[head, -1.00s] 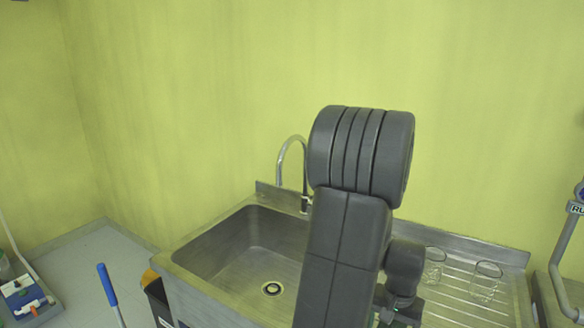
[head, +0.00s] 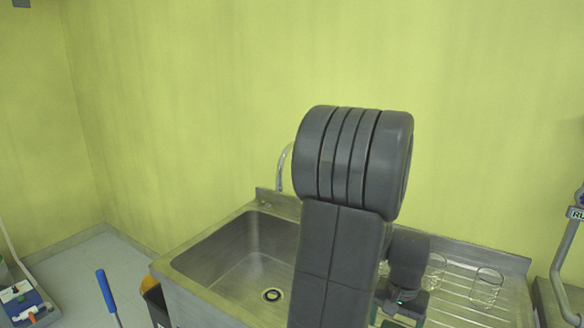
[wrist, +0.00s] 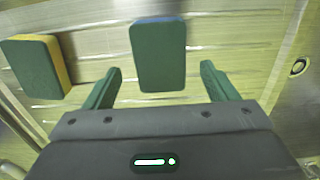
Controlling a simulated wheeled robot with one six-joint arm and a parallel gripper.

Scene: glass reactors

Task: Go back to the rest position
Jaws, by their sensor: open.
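My gripper (wrist: 158,92) is open in the wrist view, with its two green fingers apart. A dark green sponge with a blue layer (wrist: 160,58) shows between and beyond the fingertips; I cannot tell how far below them it is. A second green sponge with a yellow layer (wrist: 37,65) lies to the left, outside the fingers. Both appear to lie on the ribbed metal drainboard (wrist: 240,55). In the head view my arm stands in front of the sink and hides the fingertips and both sponges.
The steel sink basin (head: 222,265) with its drain is left of my arm. Its tap (head: 282,165) is partly hidden behind my arm. Glass beakers, one of them clear at the right (head: 487,286), stand on the drainboard. A blue-handled tool (head: 106,290) is at lower left.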

